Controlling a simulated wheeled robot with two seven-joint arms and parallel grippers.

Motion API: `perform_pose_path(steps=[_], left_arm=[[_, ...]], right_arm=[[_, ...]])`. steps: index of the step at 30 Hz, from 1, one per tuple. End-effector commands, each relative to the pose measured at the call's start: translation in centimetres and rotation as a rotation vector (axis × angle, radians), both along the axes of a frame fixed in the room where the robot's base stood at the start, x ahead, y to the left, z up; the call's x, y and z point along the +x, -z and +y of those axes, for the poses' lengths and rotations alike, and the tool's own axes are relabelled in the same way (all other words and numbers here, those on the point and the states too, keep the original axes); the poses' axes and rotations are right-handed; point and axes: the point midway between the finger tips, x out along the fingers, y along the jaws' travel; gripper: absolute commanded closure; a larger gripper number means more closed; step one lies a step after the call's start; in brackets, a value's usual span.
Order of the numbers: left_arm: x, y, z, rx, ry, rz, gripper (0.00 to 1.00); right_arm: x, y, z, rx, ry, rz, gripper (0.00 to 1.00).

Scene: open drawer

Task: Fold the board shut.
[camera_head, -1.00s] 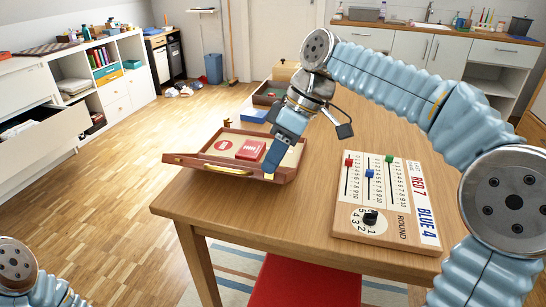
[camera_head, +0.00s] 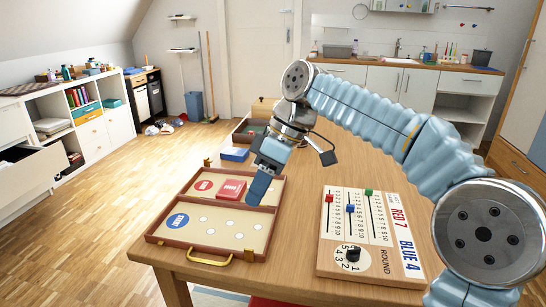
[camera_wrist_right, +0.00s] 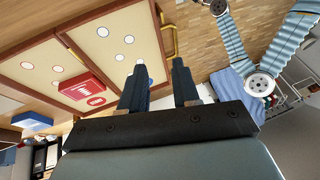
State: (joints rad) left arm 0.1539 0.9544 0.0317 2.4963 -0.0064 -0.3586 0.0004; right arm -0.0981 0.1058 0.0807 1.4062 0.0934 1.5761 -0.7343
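The wooden board (camera_head: 150,237) lies open on the table, its two cream-lined halves side by side. The far half carries a red round mark (camera_head: 203,185) and a red box (camera_head: 231,190). The near half carries a blue round mark (camera_head: 177,221) and white spots, with a brass handle (camera_head: 209,259) on its front edge. My right gripper (camera_head: 258,197) points down over the board's right side. In the wrist view its two fingers (camera_wrist_right: 159,88) stand apart with nothing between them; whether they touch the board is unclear. My left gripper is out of view.
A scoreboard (camera_head: 335,232) with sliders and a dial lies close to the board's right. A blue box (camera_head: 235,154) and an open box (camera_head: 243,137) stand behind it. The table's front edge (camera_head: 190,270) is just before the handle.

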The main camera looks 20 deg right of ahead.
Motion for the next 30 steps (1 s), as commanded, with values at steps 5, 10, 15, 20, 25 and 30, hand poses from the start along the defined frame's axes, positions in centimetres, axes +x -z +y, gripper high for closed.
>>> perform_pose_path(steps=[5, 10, 15, 20, 25, 30], left_arm=[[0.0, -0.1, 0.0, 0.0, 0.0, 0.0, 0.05], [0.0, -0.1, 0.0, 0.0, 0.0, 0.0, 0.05], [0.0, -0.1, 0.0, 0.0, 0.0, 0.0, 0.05], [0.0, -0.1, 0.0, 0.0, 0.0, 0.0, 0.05], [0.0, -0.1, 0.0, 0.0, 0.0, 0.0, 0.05], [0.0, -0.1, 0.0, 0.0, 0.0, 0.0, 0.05]], right_arm=[[0.0, -4.1, -2.0, 0.001, 0.003, -0.003, 0.69], [-0.2, -7.5, -3.7, 0.001, 0.003, -0.003, 0.69], [-0.2, -9.4, -4.7, 0.0, 0.002, -0.001, 0.69], [-0.4, -10.2, -5.1, 0.0, 0.001, -0.001, 0.69], [-0.4, -10.3, -5.1, 0.0, 0.0, 0.0, 0.69], [-0.4, -10.3, -5.1, 0.0, 0.0, 0.0, 0.69]])
